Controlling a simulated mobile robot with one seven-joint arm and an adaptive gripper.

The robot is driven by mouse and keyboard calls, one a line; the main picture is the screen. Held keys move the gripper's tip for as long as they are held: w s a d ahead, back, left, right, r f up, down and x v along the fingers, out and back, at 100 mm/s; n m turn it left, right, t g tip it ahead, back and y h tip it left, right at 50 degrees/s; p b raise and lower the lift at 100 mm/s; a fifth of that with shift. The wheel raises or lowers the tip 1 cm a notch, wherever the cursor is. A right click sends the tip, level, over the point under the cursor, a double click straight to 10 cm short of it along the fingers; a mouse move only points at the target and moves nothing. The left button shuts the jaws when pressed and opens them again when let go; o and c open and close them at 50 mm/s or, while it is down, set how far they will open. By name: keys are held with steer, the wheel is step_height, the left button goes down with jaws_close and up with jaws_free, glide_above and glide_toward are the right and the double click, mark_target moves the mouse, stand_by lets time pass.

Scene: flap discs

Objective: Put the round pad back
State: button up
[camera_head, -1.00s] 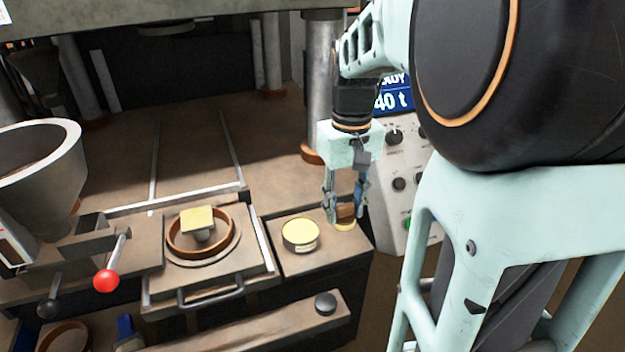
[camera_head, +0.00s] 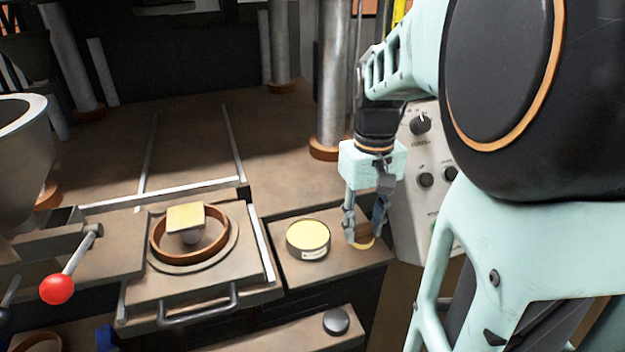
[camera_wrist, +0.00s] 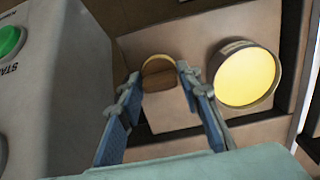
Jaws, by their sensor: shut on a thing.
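The round pad (camera_wrist: 159,64) is a small yellow disc with a brown block on top. In the head view it shows as a yellow rim (camera_head: 365,245) under my fingertips, near the right end of the brown ledge. My gripper (camera_head: 364,232) points down and is shut on the pad's brown block. In the wrist view the block sits between the blue-backed fingers of my gripper (camera_wrist: 159,75). I cannot tell whether the pad touches the ledge. A round tin (camera_head: 308,240) with a yellow top stands just left of it, and also shows in the wrist view (camera_wrist: 245,77).
Further left, a square yellow pad (camera_head: 186,217) stands inside a brown ring (camera_head: 160,245) on a plate with a front handle (camera_head: 200,308). A red-knobbed lever (camera_head: 57,289) is at far left. A control panel (camera_head: 425,150) stands close right of my gripper; a steel column (camera_head: 333,80) rises behind.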

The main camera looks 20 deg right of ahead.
mark_target(363, 223)
steer(key=shift+f, duration=0.1)
steer(key=o, duration=0.7)
steer(key=shift+o, duration=0.2)
step_height(363, 223, up, 12)
steer(key=p, duration=0.1)
